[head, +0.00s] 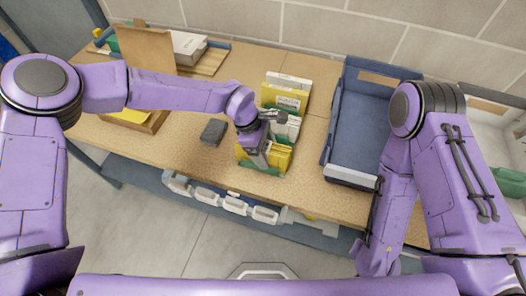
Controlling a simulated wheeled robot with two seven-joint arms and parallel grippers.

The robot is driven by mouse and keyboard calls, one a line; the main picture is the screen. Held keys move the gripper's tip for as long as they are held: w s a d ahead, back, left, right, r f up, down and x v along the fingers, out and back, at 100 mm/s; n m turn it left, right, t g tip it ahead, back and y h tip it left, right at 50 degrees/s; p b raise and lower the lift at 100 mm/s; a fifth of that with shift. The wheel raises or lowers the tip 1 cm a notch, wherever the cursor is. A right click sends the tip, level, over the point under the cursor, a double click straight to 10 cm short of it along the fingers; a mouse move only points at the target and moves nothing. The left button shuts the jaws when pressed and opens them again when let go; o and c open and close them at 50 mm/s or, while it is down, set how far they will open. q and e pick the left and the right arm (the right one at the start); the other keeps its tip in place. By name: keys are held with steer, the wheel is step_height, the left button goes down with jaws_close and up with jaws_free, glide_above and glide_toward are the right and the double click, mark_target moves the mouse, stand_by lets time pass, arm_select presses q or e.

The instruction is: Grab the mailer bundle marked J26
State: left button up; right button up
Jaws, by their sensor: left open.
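Yellow and white mailer bundles stand in a row on the tan bench: a back one (285,98), partly hidden white ones in the middle (290,127), and yellow ones at the front (276,158) in a green holder. Labels show on some, but the print is too small to read, so I cannot tell which is J26. My left gripper (262,142) is open over the front and middle of the row, seen from above. It hides part of the bundles, and I cannot tell whether it touches them. My right arm hangs at the right; its gripper does not show clearly.
A dark grey block (213,132) lies left of the row. A blue tray (352,125) stands to the right. An open cardboard box (147,50) and a white stack (188,44) are at the back left. White bins (235,206) hang along the bench front.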

arm_select(q)
steer(key=c, duration=1.1)
steer(key=shift+r, duration=0.1)
